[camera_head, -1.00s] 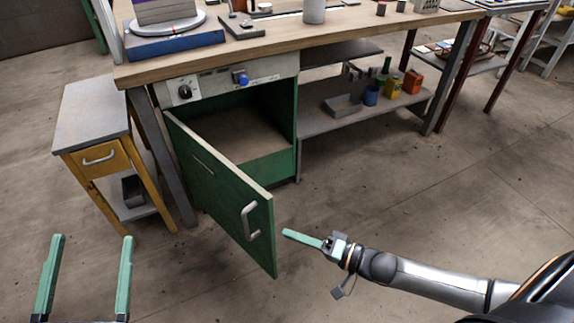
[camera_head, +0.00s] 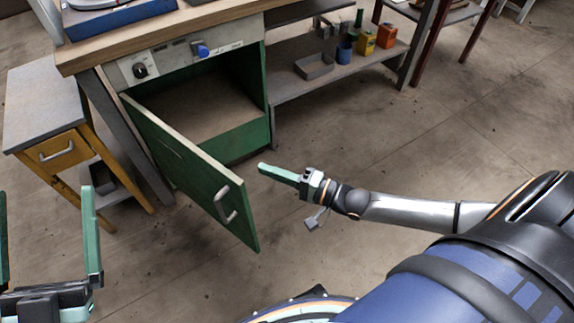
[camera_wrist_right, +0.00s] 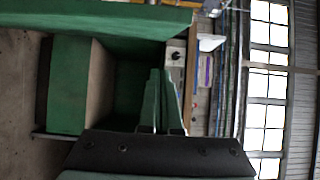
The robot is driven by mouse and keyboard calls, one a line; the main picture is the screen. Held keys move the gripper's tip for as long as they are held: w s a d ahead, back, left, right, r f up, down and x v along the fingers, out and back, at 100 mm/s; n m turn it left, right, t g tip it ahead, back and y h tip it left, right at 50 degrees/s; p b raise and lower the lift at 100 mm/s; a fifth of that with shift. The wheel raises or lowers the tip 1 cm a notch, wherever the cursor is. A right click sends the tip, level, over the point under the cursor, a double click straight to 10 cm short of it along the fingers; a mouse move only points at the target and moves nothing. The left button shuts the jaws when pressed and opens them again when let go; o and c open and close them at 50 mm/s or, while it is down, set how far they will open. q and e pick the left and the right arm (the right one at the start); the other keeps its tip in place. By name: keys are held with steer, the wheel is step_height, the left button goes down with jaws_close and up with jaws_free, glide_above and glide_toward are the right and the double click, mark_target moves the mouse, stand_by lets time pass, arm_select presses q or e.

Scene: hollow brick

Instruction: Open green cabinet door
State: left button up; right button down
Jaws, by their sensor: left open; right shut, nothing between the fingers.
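The green cabinet door (camera_head: 190,170) stands swung wide out from the green cabinet (camera_head: 205,110) under the workbench, and the inside of the cabinet shows empty. Its silver handle (camera_head: 226,204) is near the door's free edge. My right gripper (camera_head: 263,168) is shut and empty, just right of the door's free edge; no contact with the door can be made out. In the right wrist view, its fingers (camera_wrist_right: 157,100) are together in front of the cabinet opening. My left gripper (camera_head: 45,240) is open and empty at the lower left, away from the door.
The workbench (camera_head: 170,38) runs above the cabinet. A small side table with a yellow drawer (camera_head: 65,151) stands on the left, near my left gripper. A lower shelf (camera_head: 290,83) with several containers is right of the cabinet. The floor (camera_head: 400,150) at the right is clear.

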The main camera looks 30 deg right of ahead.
arm_select(q)
steer(key=shift+s+d+r+m+h, duration=0.1)
steer(key=shift+s+r+m+h, duration=0.35)
steer(key=shift+r+h, duration=0.15)
steer(key=shift+s+d+r+m+h, duration=0.1)
steer(key=shift+s+r+m+h, duration=0.35)
steer(key=shift+r, duration=0.2)
arm_select(e)
steer(key=shift+w+a, duration=0.15)
steer(key=shift+a, duration=1.15)
steer(key=shift+w+a, duration=0.15)
steer(key=shift+a, duration=1.1)
steer(key=shift+a, duration=0.1)
